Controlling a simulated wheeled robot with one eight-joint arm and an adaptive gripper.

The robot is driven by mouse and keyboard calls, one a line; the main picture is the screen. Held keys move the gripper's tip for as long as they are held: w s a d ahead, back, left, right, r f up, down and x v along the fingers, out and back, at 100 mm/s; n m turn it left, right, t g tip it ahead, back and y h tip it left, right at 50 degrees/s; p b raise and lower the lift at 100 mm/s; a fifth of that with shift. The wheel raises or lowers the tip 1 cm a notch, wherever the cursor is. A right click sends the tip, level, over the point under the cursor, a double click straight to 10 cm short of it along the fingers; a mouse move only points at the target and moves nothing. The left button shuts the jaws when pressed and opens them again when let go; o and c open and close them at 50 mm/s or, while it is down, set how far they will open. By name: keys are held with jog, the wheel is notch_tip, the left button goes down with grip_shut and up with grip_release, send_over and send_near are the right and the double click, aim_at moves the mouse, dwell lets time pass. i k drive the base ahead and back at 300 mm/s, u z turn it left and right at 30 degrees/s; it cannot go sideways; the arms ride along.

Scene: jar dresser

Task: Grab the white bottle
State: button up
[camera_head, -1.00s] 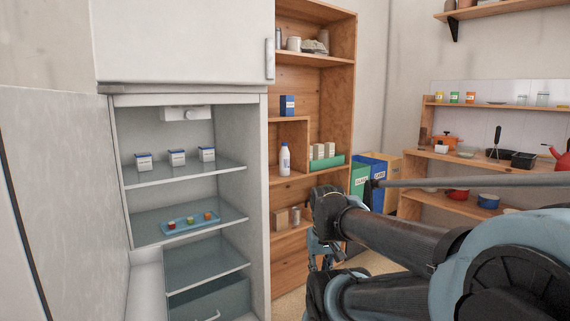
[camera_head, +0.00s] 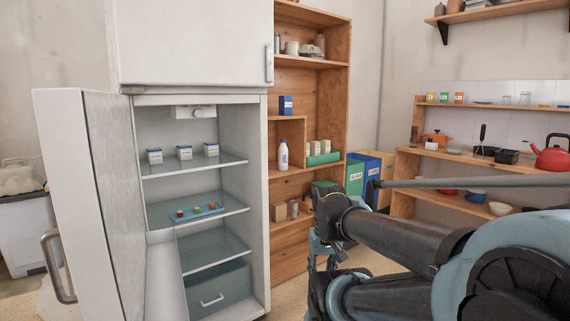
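The white bottle (camera_head: 283,154) stands upright on a middle shelf of the wooden shelf unit (camera_head: 340,98), just right of the open fridge. It has a blue mark near its top.
The open fridge (camera_head: 258,200) has its door (camera_head: 75,190) swung out at left. A blue box (camera_head: 286,105) sits above the bottle, and a green tray (camera_head: 323,159) of cartons stands right of it. Bins (camera_head: 355,178) and a kitchen shelf (camera_head: 455,185) stand further right.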

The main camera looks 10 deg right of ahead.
aim_at(283, 151)
jog(key=z, duration=2.1)
jog(key=i, duration=1.6)
jog(key=u, duration=2.1)
jog(key=i, duration=0.25)
jog(key=u, duration=0.05)
